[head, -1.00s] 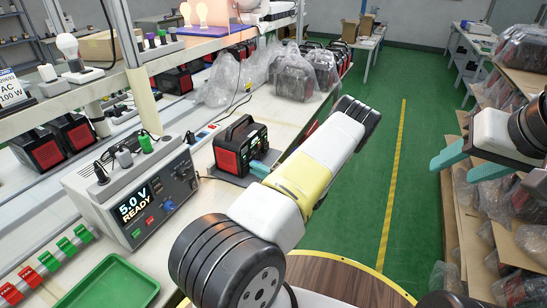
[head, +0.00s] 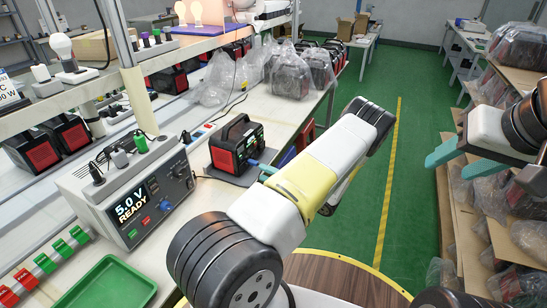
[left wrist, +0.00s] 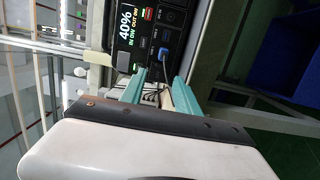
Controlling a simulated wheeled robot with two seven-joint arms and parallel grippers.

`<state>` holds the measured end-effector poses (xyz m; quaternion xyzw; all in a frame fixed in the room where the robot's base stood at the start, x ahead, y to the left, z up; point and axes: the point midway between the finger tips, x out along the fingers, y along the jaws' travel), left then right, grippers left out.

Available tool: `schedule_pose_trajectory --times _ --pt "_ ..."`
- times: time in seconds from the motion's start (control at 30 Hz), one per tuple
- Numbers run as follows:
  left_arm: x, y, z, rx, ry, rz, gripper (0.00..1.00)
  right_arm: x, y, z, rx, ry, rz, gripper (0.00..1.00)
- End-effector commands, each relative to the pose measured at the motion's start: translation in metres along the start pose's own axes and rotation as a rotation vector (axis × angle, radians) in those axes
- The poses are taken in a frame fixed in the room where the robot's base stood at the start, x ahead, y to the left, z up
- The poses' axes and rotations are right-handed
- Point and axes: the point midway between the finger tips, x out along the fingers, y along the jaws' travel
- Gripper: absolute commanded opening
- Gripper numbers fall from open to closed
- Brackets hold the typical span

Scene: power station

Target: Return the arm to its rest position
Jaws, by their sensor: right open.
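My left arm (head: 320,165) stretches over the front edge of the bench. Its gripper (head: 265,170) is mostly hidden behind the arm in the head view, with a teal finger beside a black and red power station (head: 236,145). In the left wrist view its two teal fingers (left wrist: 157,88) are apart, with dark cables seen between them and no object held. The power station's screen (left wrist: 127,28) reads 40%, and a blue plug (left wrist: 163,54) sits in its front. My right gripper (head: 462,160) is open and empty, at the right above the green floor.
A grey supply box (head: 132,198) reading "5.0 V READY" stands on the bench, with a green tray (head: 105,285) in front. Bagged units (head: 290,72) stand farther back. Cardboard shelving (head: 462,215) with bagged goods is close to my right arm. The floor aisle (head: 365,215) is clear.

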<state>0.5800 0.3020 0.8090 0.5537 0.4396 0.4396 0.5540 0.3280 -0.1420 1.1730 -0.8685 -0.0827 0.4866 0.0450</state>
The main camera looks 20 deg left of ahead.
Motion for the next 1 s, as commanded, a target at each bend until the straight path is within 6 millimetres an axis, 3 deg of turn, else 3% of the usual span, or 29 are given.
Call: schedule_pose_trajectory --times 0.2,0.67,0.77,1.0 --pt "-0.016 0.000 0.000 0.001 0.000 0.002 0.38 0.000 0.000 0.000 0.000 0.000 0.000 0.51" --pt "-0.016 0.004 -0.001 -0.021 0.015 -0.008 0.38 0.000 0.000 0.000 0.000 0.000 0.000 0.51" --pt "-0.014 0.019 -0.006 -0.107 0.071 -0.046 0.38 0.000 0.000 0.000 0.000 0.000 0.000 0.51" --pt "-0.018 0.081 -0.040 -0.555 0.371 -0.218 0.38 0.000 0.000 0.000 0.000 0.000 0.000 0.51"
